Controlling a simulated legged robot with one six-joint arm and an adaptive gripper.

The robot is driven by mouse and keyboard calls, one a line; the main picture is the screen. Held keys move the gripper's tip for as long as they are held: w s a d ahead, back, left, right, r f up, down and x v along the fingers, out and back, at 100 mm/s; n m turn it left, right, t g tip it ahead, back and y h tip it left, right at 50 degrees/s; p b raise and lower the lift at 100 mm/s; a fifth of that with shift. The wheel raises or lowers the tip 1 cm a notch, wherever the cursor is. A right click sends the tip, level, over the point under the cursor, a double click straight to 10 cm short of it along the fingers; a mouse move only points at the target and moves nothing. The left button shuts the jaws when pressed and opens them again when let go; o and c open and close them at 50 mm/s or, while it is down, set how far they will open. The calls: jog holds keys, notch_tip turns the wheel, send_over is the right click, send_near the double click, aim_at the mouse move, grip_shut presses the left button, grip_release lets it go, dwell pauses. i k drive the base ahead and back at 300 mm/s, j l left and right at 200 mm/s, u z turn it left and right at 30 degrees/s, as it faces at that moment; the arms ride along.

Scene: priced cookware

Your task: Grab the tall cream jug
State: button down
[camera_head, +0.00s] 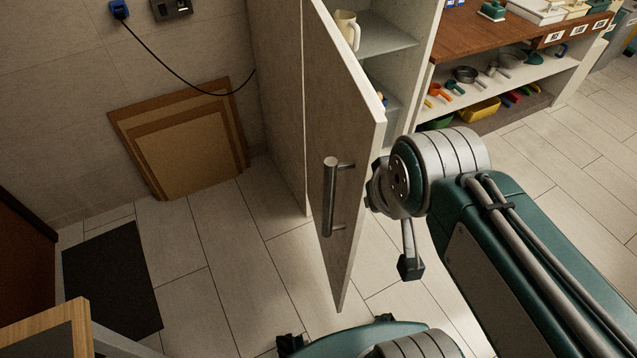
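A cream jug (346,28) stands on a glass shelf (387,37) inside the tall cabinet at the top middle. Its handle is on the right, and the cabinet door hides part of its left side. The grey cabinet door (345,130) stands open, with a metal bar handle (330,197) on its face. My gripper (408,262) is lower right of the jug and well apart from it, beside the door's right edge. Only one dark-tipped part of it shows clearly. My arm hides the rest, so I cannot tell its opening or whether it touches the door.
A shelf unit (520,95) at the upper right holds pans, colourful scoops and a yellow tray (480,110). Brown boards (185,145) lean on the left wall, below a hanging black cable (185,75). A dark mat (112,278) lies at the left.

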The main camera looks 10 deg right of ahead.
aim_at(345, 21)
jog(key=k+l+u, duration=0.2)
jog(key=l, duration=0.35)
jog(key=i+l+u, duration=0.15)
jog(key=l, duration=0.2)
jog(key=i+l+u, duration=0.15)
jog(key=l, duration=0.25)
jog(key=i+l+u, duration=0.15)
jog(key=l, duration=0.25)
jog(key=l+u, duration=0.15)
jog(key=l, duration=0.25)
jog(key=i+l+u, duration=0.25)
jog(key=i+l, duration=0.15)
